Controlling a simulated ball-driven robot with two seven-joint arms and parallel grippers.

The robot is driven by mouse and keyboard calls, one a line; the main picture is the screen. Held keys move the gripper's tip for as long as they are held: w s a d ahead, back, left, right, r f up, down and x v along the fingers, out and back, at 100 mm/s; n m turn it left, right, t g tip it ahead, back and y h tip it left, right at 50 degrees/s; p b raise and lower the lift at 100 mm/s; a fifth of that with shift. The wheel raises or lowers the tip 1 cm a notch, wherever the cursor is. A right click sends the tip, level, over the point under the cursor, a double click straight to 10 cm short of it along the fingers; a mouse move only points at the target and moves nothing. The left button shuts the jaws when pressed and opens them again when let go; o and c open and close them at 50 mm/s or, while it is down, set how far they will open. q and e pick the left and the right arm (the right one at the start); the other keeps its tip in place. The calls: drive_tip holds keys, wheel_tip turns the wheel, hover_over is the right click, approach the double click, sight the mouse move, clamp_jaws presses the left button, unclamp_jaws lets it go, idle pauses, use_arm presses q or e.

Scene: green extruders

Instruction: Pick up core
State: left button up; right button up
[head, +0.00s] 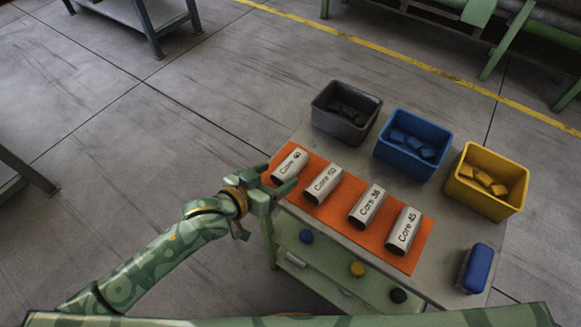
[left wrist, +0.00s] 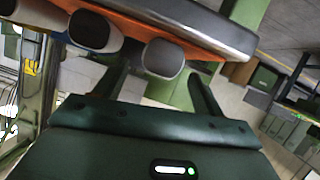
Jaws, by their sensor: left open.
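Several pale cylindrical cores lie in a row on an orange mat (head: 424,248) on the table. From the left they are a core with a partly unreadable label (head: 292,164), Core 50 (head: 323,184), Core 36 (head: 367,206) and Core 45 (head: 403,230). My left gripper (head: 273,180) is open at the near end of the leftmost core. In the left wrist view my left gripper (left wrist: 160,88) is open and empty. A core's end (left wrist: 163,58) shows ahead, between its two fingers, with other core ends beside it. Whether the fingers touch the core I cannot tell. My right gripper is not in view.
Behind the cores stand a dark grey bin (head: 345,108), a blue bin (head: 411,143) and a yellow bin (head: 486,179), each holding blocks. A blue object (head: 475,268) stands at the table's right. Open floor lies left.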

sight(281, 171)
use_arm(q)
drive_tip(key=b+x, duration=0.2)
drive_tip(key=x, duration=0.3)
drive_tip(key=shift+w+d, duration=0.1)
drive_tip(key=shift+w, duration=0.05)
drive_tip(key=shift+r, duration=0.1)
drive_tip(key=c, duration=1.3)
drive_tip(key=shift+r, duration=0.1)
